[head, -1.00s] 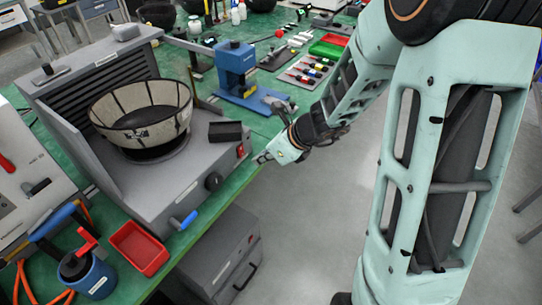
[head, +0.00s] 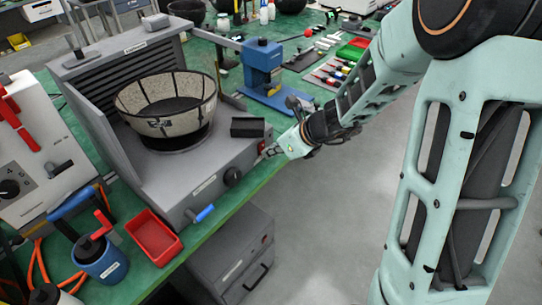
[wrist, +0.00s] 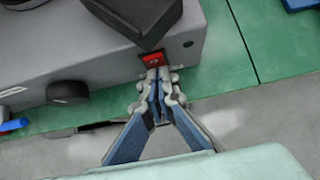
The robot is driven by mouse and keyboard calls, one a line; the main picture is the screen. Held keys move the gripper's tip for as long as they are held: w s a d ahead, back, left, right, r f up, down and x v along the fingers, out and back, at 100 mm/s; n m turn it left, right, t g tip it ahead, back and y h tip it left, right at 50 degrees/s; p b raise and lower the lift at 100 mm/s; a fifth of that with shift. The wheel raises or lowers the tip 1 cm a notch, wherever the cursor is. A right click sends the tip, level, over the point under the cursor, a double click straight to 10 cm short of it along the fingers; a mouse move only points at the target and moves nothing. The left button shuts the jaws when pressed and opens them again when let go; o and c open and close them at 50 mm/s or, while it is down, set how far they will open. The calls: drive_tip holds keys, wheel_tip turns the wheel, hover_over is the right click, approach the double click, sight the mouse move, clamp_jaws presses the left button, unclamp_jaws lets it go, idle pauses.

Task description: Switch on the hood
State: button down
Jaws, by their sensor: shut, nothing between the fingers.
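The hood (head: 158,182) is a grey unit with a slatted back panel, on the green bench in the head view. Its front panel (wrist: 108,66) fills the upper left of the wrist view. A small red rocker switch (wrist: 154,59) sits near the front panel's right end, and shows small in the head view (head: 262,146). My gripper (wrist: 159,76) is shut and empty, its fingertips right at the switch's lower edge. I cannot tell whether they touch it or whether the switch is pressed. In the head view, my gripper (head: 269,152) reaches the hood's front right corner.
A mesh-sided bowl (head: 167,103) stands on the hood. A black block (head: 248,127) lies on its top above the switch. A black knob (head: 232,176) and a blue handle (head: 205,213) stick out of the front. A red tray (head: 154,236) is at the left. Floor is clear at right.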

drive_tip(key=shift+w+a+f+t+y+b, duration=0.1)
drive_tip(key=shift+a+f+t+y+b, duration=0.2)
drive_tip(key=shift+b, duration=1.4)
drive_tip(key=shift+r, duration=0.25)
